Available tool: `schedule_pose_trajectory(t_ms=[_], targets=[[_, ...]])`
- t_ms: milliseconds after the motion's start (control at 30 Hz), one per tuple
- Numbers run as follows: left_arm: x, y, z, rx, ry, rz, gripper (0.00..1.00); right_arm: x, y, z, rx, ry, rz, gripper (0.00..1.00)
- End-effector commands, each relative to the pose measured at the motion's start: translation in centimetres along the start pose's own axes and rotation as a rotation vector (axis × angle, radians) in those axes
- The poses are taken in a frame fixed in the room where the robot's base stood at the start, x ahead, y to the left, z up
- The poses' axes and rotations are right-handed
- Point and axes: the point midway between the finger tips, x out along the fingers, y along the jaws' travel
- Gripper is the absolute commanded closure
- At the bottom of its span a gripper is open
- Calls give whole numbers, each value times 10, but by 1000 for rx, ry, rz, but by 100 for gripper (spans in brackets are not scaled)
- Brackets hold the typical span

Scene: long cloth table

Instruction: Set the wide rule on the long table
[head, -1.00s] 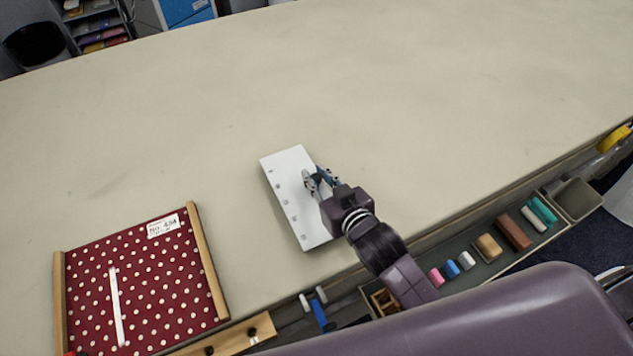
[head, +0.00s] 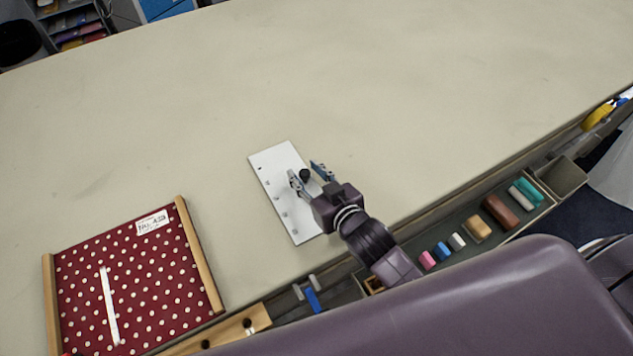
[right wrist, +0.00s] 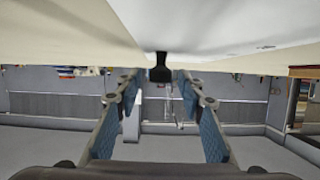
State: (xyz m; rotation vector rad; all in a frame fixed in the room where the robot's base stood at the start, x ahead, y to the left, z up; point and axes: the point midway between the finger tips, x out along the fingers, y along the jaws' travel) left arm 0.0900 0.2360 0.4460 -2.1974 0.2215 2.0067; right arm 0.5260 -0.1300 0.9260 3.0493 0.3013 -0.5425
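The wide rule is a white flat plate (head: 272,160) with a row of small marks along one edge and a black knob (head: 304,175). It lies flat on the long table (head: 400,100), near the front edge. My right gripper (head: 306,172) is open, its fingers apart on either side of the knob. In the right wrist view the knob (right wrist: 160,68) stands between the spread finger pads (right wrist: 160,105), with visible gaps on both sides. The gripper hides part of the plate. My left gripper is not in view.
A red polka-dot board (head: 140,285) with wooden side rails and a white strip lies at the left. A tray (head: 460,250) along the front edge holds erasers and small blocks. The table's far side is clear.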

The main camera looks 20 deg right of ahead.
Motion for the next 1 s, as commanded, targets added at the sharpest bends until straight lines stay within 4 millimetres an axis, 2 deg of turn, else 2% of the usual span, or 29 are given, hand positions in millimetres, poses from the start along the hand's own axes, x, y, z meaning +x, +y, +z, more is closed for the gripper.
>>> schedule_pose_trajectory(t_ms=[300, 500, 700, 1000], targets=[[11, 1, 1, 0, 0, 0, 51, -63, 0, 3, 1, -3, -1, 64], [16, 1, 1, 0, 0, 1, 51, -95, 0, 2, 1, -2, -1, 64], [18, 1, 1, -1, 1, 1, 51, -110, 0, 1, 0, -1, 0, 64], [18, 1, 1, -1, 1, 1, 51, -112, 0, 0, 0, 0, 0, 64]])
